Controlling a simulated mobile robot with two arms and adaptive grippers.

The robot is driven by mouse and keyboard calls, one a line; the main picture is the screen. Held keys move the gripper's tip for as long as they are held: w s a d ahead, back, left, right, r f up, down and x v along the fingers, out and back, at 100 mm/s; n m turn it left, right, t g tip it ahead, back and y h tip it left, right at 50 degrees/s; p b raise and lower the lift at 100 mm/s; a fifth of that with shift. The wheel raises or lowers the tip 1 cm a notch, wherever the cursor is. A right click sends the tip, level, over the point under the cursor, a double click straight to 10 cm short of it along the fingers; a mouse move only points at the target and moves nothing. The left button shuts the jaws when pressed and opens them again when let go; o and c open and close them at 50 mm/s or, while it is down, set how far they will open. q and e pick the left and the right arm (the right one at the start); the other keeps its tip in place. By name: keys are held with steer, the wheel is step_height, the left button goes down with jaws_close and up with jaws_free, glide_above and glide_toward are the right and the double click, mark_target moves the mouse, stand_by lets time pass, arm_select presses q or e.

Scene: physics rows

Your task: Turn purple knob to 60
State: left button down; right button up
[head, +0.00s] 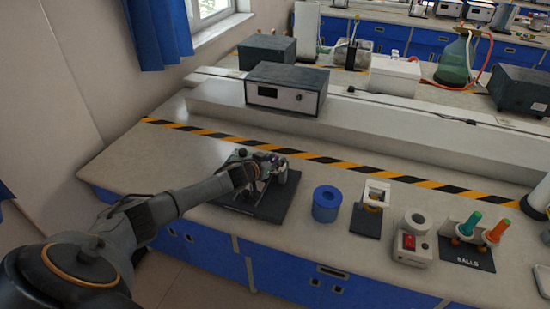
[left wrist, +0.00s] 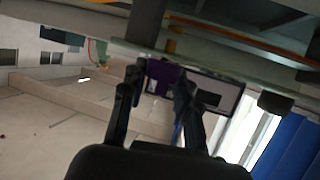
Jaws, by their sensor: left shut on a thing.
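My left gripper (head: 264,171) reaches over a dark base board (head: 274,206) on the bench in the head view. It is at a small device on that board, which my arm and gripper partly cover. In the left wrist view my left gripper (left wrist: 158,92) has its two dark fingers on either side of the purple knob (left wrist: 164,74), shut on it. The knob's scale and its setting cannot be read in either view. My right gripper does not show.
Right of the board stand a blue ring-shaped holder (head: 326,204), a small stand (head: 371,208), a white device with a red switch (head: 412,241) and a rack marked BALLS (head: 467,254). A black-and-yellow stripe (head: 340,172) runs behind. A dark box instrument (head: 287,90) sits on the raised shelf.

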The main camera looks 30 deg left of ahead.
arm_select(q)
steer(key=shift+w+a+r+m+h, duration=0.1)
steer(key=shift+a+r+m+h, duration=0.1)
steer(key=shift+m+h, duration=0.5)
steer(key=shift+f+m+h+b, duration=0.1)
steer(key=shift+m+h+b, duration=0.45)
steer(key=shift+h, duration=0.25)
steer(key=m+h+b, duration=0.1)
steer(key=m+g+h+b, duration=0.1)
steer(key=m+h+b, duration=0.1)
steer(key=shift+d+f+g+b, duration=0.1)
steer(key=shift+f+g+b, duration=0.05)
steer(key=shift+g+b, duration=0.15)
steer(key=shift+m+h+b, duration=0.45)
steer(key=shift+h, duration=0.15)
steer(key=c, duration=1)
jaws_free()
